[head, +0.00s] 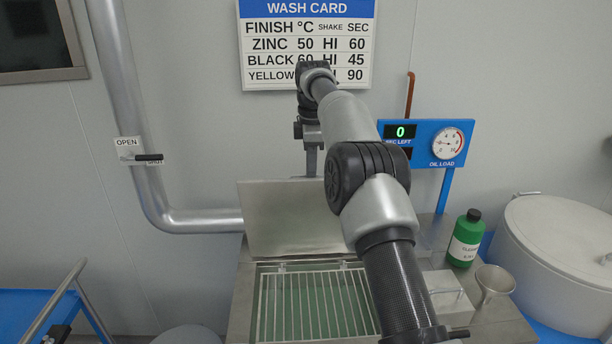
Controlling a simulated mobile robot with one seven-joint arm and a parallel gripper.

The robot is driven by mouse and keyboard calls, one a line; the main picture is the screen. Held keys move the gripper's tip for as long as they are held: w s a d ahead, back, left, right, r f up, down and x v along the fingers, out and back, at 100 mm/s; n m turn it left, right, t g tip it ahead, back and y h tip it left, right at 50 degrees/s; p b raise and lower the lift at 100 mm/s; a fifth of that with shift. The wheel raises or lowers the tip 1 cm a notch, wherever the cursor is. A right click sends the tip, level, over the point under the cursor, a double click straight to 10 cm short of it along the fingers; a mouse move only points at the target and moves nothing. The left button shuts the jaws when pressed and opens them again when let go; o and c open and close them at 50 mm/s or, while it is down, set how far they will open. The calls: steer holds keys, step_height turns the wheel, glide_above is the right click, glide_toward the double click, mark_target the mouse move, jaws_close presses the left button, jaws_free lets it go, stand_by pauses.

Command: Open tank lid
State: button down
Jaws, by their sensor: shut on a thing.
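The metal tank lid (288,222) is raised and leans back behind the tank opening. Below it the open tank (257,300) shows a wire rack (305,297) over greenish liquid. My gripper (312,168) points down at the lid's upper edge, behind my arm. It is shut on the lid, near the middle of that edge. The exact contact and any handle are too small to make out. My arm hides the lid's right part and the tank's right side.
A green bottle (466,238) and a metal funnel (493,282) stand right of the tank. A blue panel (425,128) shows 0 and an oil gauge. A large round drum (560,250) stands right. A pipe (150,190) with an OPEN/SHUT lever (149,157) runs left.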

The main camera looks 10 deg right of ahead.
steer(key=shift+w+d+f, duration=0.1)
steer(key=shift+w+f, duration=0.2)
steer(key=shift+f, duration=0.3)
steer(key=c, duration=2.2)
jaws_free()
steer(key=o, duration=0.4)
steer(key=shift+w, duration=0.3)
steer(key=shift+c, duration=0.2)
steer(key=shift+s+r, duration=0.1)
steer(key=shift+r, duration=0.05)
